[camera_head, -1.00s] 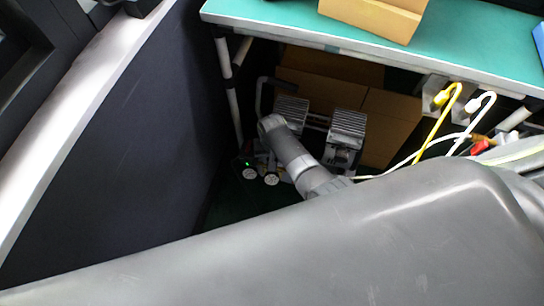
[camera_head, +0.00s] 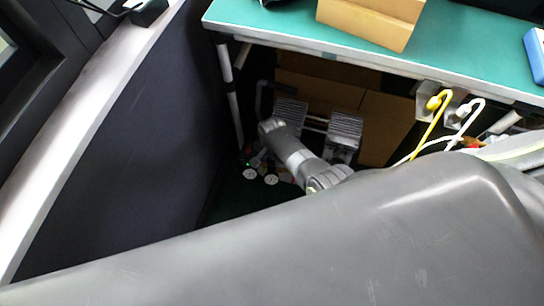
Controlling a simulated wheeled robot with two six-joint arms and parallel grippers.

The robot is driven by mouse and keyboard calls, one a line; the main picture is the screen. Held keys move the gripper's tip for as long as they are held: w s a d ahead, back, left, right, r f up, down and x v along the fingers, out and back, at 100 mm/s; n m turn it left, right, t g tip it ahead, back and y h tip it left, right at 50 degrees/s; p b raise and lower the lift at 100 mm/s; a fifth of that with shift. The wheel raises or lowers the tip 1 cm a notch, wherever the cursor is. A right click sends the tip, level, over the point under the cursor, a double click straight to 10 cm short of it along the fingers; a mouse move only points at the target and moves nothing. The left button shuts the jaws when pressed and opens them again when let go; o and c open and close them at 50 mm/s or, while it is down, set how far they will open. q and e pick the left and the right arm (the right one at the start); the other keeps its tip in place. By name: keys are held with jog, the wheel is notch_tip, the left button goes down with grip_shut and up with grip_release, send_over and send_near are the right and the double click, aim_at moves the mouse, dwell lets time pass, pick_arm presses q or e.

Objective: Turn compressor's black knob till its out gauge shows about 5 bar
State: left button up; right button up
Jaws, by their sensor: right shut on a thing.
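The compressor (camera_head: 345,127) stands on the floor under the bench, with two ribbed grey cylinder heads and a dark handle. My right arm reaches down across the compressor's front. My right gripper (camera_head: 258,159) is at its end, just above the gauges, small and mostly hidden, shut on the black knob, which the gripper covers. My left gripper is out of view.
The green-topped bench (camera_head: 280,24) overhangs the compressor, with a cardboard box (camera_head: 372,20) on top. Cardboard boxes (camera_head: 385,125) stand behind the compressor. Yellow (camera_head: 431,128) and white hoses hang at right. A dark panel (camera_head: 130,140) closes the left side.

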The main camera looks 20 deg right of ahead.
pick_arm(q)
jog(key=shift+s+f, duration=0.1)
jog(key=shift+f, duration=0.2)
pick_arm(e)
jog(key=shift+m, duration=0.3)
jog(key=o, duration=1)
jog(key=shift+c, duration=0.2)
jog(key=shift+r, duration=0.2)
notch_tip(320, 180, up, 4)
jog(key=p, duration=0.2)
jog(key=shift+p, duration=0.35)
notch_tip(320, 180, up, 4)
jog(key=shift+r+p, duration=0.25)
jog(key=shift+p, duration=0.9)
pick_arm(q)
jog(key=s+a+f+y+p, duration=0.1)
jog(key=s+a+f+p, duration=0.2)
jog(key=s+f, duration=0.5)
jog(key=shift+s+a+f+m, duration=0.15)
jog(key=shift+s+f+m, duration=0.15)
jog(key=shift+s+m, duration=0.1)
pick_arm(e)
notch_tip(320, 180, up, 8)
jog(key=shift+r, duration=0.25)
